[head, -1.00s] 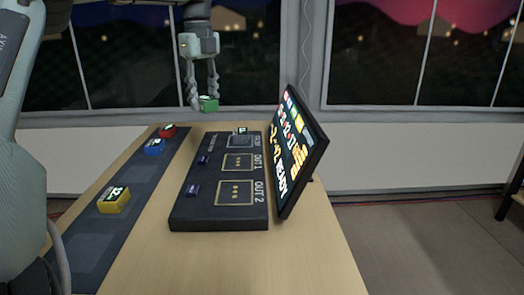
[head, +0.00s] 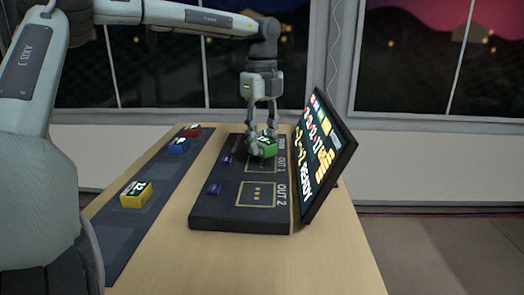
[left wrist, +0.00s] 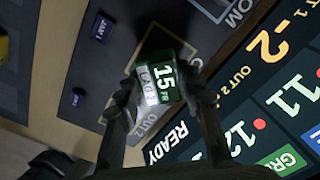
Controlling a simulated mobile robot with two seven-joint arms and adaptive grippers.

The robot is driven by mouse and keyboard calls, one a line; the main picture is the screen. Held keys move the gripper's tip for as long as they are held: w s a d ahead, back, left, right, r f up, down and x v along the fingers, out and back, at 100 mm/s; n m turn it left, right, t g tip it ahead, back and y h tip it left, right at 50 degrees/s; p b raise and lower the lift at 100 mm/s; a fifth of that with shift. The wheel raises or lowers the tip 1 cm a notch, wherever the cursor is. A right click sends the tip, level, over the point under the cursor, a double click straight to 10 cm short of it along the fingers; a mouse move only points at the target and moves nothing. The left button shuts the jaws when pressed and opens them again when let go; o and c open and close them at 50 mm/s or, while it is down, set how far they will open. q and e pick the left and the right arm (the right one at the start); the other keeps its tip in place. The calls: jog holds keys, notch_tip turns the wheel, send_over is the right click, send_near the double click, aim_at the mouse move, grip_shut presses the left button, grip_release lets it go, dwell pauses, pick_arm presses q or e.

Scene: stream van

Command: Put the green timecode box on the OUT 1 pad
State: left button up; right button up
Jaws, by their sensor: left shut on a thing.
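The green timecode box (head: 267,148) is between the fingertips of my left gripper (head: 260,146), which is shut on it. In the head view the box is over the far part of the OUT 1 pad (head: 262,167), whose near edge shows in front of it. I cannot tell whether the box touches the pad. In the left wrist view the box (left wrist: 164,82) shows a lit "15" face, with a finger on each side, and hides much of what is below. My right gripper is not in view.
The OUT 2 pad (head: 257,194) is empty on the dark console (head: 240,227). A tilted screen (head: 322,160) reading READY stands close on the right. Yellow (head: 136,195), blue (head: 179,145) and red (head: 192,131) boxes sit on the dark strip at left.

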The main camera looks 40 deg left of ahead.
aim_at(262, 140)
pick_arm(q)
notch_tip(262, 140, down, 3)
jog(key=shift+r, duration=0.1)
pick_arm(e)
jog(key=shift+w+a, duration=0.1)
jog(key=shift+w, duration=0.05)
pick_arm(q)
jog(key=o, duration=1.2)
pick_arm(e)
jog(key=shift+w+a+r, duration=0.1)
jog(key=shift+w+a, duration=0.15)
